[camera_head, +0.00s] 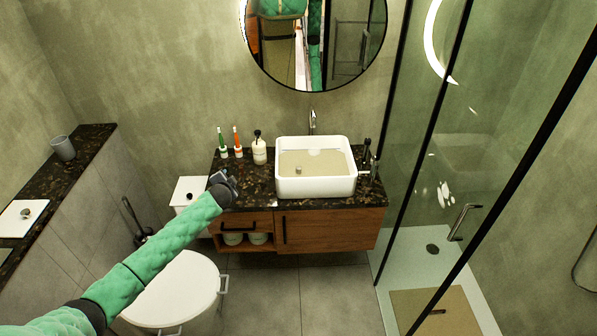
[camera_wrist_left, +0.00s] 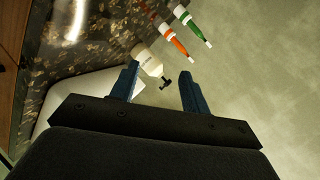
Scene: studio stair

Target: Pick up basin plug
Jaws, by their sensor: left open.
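A small grey piece that looks like the basin plug (camera_head: 298,170) is inside the white basin (camera_head: 316,187), towards its left side. It is too small to make out in detail. My left gripper (camera_head: 226,178) is over the left end of the dark speckled counter, left of the basin and apart from it. In the left wrist view its two blue fingers (camera_wrist_left: 160,88) are spread apart with nothing held between them. The plug does not show in the left wrist view. My right gripper is in neither view.
A white soap dispenser (camera_head: 259,150), an orange toothbrush (camera_head: 237,143) and a green toothbrush (camera_head: 222,144) stand behind my left gripper. A tap (camera_head: 312,122) rises behind the basin. Dark bottles (camera_head: 367,152) stand right of it. A glass shower screen is at the right.

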